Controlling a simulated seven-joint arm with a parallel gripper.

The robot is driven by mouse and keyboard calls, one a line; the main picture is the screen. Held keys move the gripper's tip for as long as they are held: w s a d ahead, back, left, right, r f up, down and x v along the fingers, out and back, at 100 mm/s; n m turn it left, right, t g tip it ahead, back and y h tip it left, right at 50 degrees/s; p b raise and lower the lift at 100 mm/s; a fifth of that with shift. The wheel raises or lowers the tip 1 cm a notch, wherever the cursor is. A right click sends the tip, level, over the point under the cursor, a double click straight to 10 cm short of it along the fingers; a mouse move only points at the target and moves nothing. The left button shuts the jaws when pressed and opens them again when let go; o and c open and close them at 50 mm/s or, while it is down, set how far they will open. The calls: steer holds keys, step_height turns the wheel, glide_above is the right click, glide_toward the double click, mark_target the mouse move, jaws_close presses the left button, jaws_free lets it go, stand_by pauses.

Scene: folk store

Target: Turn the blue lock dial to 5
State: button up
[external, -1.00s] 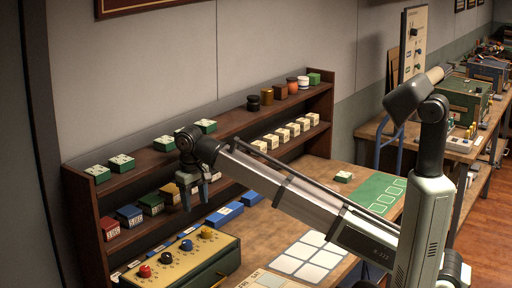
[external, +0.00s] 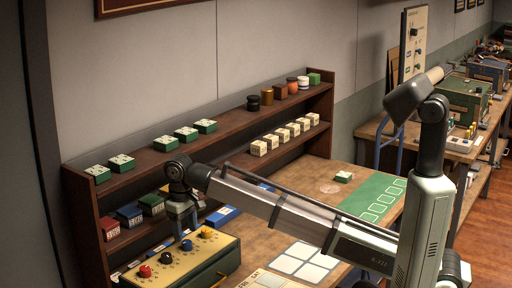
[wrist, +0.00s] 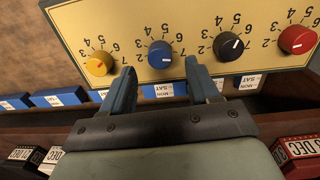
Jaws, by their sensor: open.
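The lock panel (wrist: 200,22) is a yellow face with yellow, blue, black and red dials, numbers printed around each. The blue dial (wrist: 160,54) is second from the left in the wrist view. Its short white mark lies on the lower right of the knob; the number it points to is unclear. My gripper (wrist: 159,66) is open, its fingertips to the left and right of the blue dial, with nothing gripped. In the external view my gripper (external: 182,229) is just above the blue dial (external: 187,245), and contact cannot be told.
The yellow dial (wrist: 99,64) and black dial (wrist: 227,46) flank the blue one. The red dial (wrist: 297,39) is farther right. A wooden shelf (external: 150,175) with small blocks stands behind the panel. White squares (external: 303,262) and a green mat (external: 377,200) lie on the bench.

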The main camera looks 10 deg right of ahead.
mark_target(187, 242)
steer(key=shift+w+f, duration=0.1)
steer(key=shift+f, duration=2.1)
steer(key=c, duration=1)
